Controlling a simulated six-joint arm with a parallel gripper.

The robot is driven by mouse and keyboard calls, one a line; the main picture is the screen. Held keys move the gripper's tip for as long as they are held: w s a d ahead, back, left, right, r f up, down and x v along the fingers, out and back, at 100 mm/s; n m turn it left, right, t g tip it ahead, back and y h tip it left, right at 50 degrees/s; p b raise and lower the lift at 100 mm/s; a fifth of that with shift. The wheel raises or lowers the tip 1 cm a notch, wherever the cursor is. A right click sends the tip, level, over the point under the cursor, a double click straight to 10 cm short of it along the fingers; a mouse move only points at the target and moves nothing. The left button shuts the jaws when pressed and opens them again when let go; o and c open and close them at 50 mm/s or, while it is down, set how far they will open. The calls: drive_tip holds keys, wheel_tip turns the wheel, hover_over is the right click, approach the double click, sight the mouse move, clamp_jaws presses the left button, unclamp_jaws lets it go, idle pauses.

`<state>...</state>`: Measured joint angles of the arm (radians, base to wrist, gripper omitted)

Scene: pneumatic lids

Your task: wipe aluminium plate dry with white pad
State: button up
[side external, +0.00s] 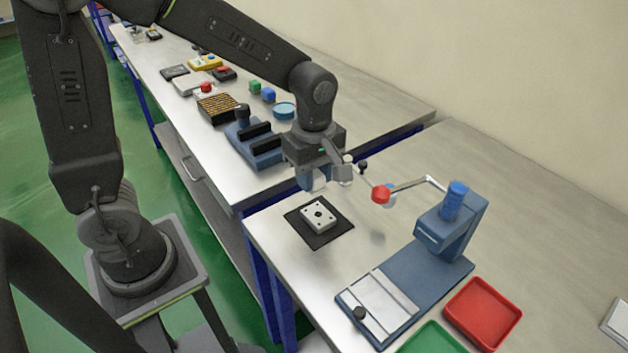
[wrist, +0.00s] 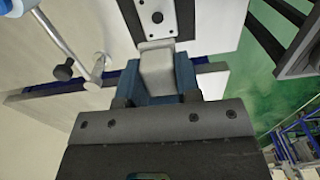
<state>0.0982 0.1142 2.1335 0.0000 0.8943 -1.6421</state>
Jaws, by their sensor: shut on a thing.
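The aluminium plate (side external: 319,216) lies flat on a black square mat (side external: 330,236) near the left edge of the nearer bench. Any wetness on the plate cannot be made out.
A blue lever press (side external: 450,240) with a red-knobbed arm (side external: 381,194) stands right of the plate. A red tray (side external: 483,312) and a green tray (side external: 432,340) are at the front. A blue fixture (side external: 255,150) and several small items stand on the farther bench.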

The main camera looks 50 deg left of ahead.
drive_tip(key=shift+r, duration=1)
